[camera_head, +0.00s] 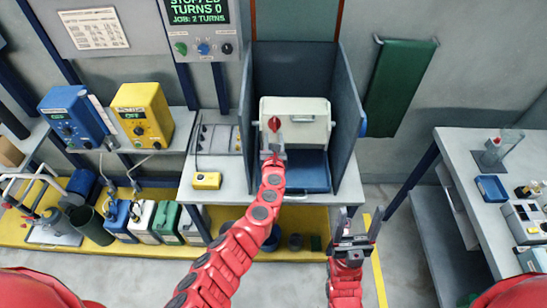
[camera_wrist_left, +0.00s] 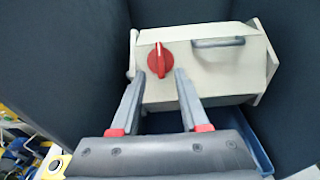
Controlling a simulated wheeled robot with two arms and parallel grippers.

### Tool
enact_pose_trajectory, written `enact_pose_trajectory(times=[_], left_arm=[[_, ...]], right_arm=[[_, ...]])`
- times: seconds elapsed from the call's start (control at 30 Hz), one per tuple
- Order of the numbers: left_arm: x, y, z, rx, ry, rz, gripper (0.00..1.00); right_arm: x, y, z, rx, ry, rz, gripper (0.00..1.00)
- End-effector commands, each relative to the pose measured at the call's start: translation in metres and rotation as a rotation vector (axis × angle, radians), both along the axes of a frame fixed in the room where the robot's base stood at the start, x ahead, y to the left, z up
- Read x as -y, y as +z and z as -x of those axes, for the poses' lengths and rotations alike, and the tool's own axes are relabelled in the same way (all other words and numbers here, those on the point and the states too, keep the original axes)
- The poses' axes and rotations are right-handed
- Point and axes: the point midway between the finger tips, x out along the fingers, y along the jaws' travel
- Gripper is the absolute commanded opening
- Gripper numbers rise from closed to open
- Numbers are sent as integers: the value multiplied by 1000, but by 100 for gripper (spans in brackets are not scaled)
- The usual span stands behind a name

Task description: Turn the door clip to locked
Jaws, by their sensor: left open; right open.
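The door clip is a red knob (camera_head: 274,124) on the front of a cream box-shaped unit (camera_head: 312,108). In the left wrist view the red knob (camera_wrist_left: 160,61) stands with its grip upright, left of a grey handle (camera_wrist_left: 218,42). My left gripper (camera_wrist_left: 166,80) is open, its two fingers pointing at the knob from just below, one tip on each side of its lower part. I cannot tell whether they touch it. In the head view my left gripper (camera_head: 273,155) partly hides the unit's lower front.
Dark blue panels (camera_head: 348,90) enclose the unit at both sides and the back. A blue tray (camera_head: 302,172) lies below it. A yellow pendant (camera_head: 206,180) sits on the bench to the left. A side table (camera_head: 470,160) stands at the right.

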Motion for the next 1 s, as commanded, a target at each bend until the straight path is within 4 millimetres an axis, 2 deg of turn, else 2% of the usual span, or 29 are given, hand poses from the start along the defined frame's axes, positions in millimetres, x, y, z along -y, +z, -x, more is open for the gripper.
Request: enact_pose_trajectory(times=[0.03,0.2,0.6,0.8,1.0], left_arm=[[1,3,9,-5,-6,-3,45],[2,5,34,-1,-8,0,45],[0,10,92,-4,-5,-2,45],[0,16,111,0,-2,0,45],[-1,16,120,-4,-1,-2,45]], right_arm=[[0,8,0,0,0,0,70],[0,8,0,0,0,0,70],[0,-5,0,0,0,0,70],[0,-12,0,0,0,0,70],[0,-13,0,0,0,0,70]])
